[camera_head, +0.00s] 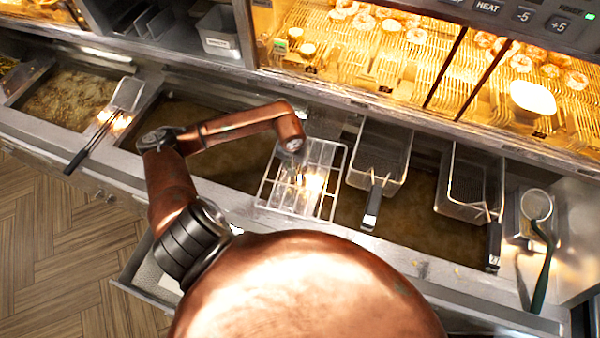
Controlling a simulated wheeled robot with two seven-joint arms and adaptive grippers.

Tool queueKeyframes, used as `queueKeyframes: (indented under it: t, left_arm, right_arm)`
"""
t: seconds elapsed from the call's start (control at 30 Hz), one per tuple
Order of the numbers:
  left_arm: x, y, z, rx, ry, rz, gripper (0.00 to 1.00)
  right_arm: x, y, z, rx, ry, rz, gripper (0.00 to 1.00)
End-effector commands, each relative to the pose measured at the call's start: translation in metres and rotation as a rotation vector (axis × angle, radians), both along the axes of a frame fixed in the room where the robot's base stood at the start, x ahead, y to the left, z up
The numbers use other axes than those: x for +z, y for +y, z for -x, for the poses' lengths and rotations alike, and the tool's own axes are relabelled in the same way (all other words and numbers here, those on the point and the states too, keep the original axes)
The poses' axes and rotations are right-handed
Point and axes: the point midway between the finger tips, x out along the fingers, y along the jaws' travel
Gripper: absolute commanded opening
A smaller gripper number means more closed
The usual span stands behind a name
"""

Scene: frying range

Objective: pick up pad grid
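A pale wire grid (328,155), which I take to be the pad grid, lies over a fryer vat in the middle of the view, slightly tilted in the picture. My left arm comes in from the left and bends so that its copper wrist ends just above the far left part of the grid. My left gripper (300,172) seems to point down at the grid below the wrist. Its fingers are small and lost in bright glare, so I cannot tell whether they touch or hold the grid. My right gripper is not in view.
Fryer baskets (380,160) and (468,190) sit right of the grid, their handles toward me. A skimmer (126,95) rests at the left vat. A green-handled ladle (541,262) is at the far right. A heated display (400,60) with food stands behind.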

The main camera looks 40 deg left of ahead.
Motion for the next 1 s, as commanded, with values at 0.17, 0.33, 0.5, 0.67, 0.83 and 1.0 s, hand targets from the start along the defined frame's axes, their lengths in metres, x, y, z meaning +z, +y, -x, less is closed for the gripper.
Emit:
queueKeyframes:
  t: [0.17,0.33,0.5,0.67,0.83,1.0]
  left_arm:
    - [-0.0015,0.0000,-0.0001,-0.001,-0.001,-0.001,0.33]
    - [-0.0024,-0.0002,-0.0001,-0.001,0.000,0.000,0.33]
    - [-0.0034,-0.0003,0.0000,-0.001,0.000,0.000,0.33]
    - [-0.0030,-0.0005,0.0001,0.000,0.000,0.001,0.25]
    - [-0.0031,-0.0003,0.0001,0.000,0.000,0.000,0.13]
    - [-0.0031,-0.0002,0.0001,0.000,0.000,0.000,0.02]
  right_arm:
    - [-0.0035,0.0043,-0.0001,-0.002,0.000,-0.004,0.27]
    - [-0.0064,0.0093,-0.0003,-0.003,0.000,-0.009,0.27]
    - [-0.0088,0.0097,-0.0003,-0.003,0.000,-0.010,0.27]
    - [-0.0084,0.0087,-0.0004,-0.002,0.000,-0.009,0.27]
    - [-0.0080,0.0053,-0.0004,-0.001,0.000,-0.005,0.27]
    - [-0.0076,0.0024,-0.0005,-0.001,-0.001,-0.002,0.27]
